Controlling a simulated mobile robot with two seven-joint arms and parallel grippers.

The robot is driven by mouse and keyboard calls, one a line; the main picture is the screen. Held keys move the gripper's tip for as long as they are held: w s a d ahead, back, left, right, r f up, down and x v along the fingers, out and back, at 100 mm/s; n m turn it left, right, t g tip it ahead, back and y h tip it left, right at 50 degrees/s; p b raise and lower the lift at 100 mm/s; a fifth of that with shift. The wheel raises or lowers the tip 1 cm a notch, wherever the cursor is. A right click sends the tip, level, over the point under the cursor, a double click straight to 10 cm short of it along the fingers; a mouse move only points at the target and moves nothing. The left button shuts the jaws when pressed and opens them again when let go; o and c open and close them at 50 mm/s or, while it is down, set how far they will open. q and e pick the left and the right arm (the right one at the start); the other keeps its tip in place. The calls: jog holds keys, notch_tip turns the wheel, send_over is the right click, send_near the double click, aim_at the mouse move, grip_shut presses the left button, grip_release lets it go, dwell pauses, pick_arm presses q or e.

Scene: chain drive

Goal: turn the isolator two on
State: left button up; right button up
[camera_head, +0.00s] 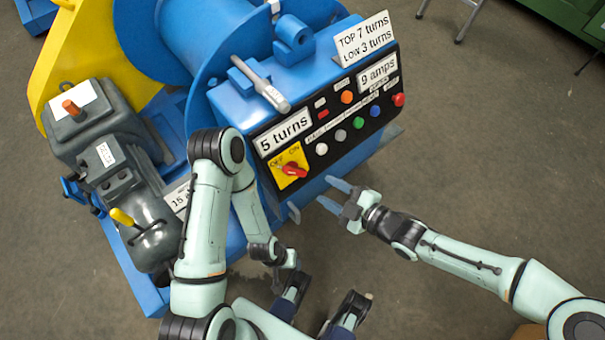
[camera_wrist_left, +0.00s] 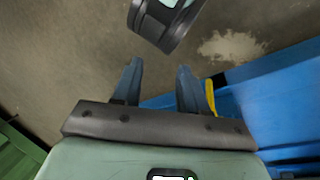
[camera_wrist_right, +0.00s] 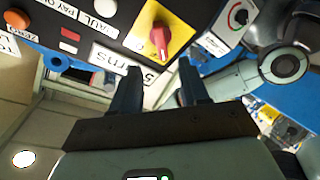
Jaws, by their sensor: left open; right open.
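A red rotary switch (camera_head: 293,170) sits on a yellow plate marked OFF and ON at the lower left of the black panel. Its red handle lies nearly level, tilted slightly down to the right. In the right wrist view the red switch (camera_wrist_right: 161,38) shows beyond the fingertips. No number on it is readable. My right gripper (camera_head: 333,194) is open and empty, in front of the panel to the right of the switch and apart from it. My left gripper (camera_wrist_left: 158,68) is open and empty over the floor.
The black panel (camera_head: 336,117) also carries several round coloured buttons and signs. A small dial plate (camera_wrist_right: 238,17) shows beside it. A lever (camera_head: 264,88) lies on the blue box. My left arm's bent elbow stands close to the switch.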

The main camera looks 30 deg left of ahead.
aim_at(299, 174)
jog(key=b+x, duration=0.3)
jog(key=x, duration=0.7)
jog(key=shift+a+f, duration=0.15)
jog(key=shift+a, duration=0.1)
pick_arm(q)
jog(key=w+a+f+t, duration=0.1)
jog(key=w+a+f, duration=0.1)
jog(key=w+f, duration=0.2)
jog(key=shift+w+a+t+y, duration=0.35)
jog(key=shift+w+t+y, duration=0.05)
jog(key=shift+w, duration=0.3)
pick_arm(e)
grip_shut()
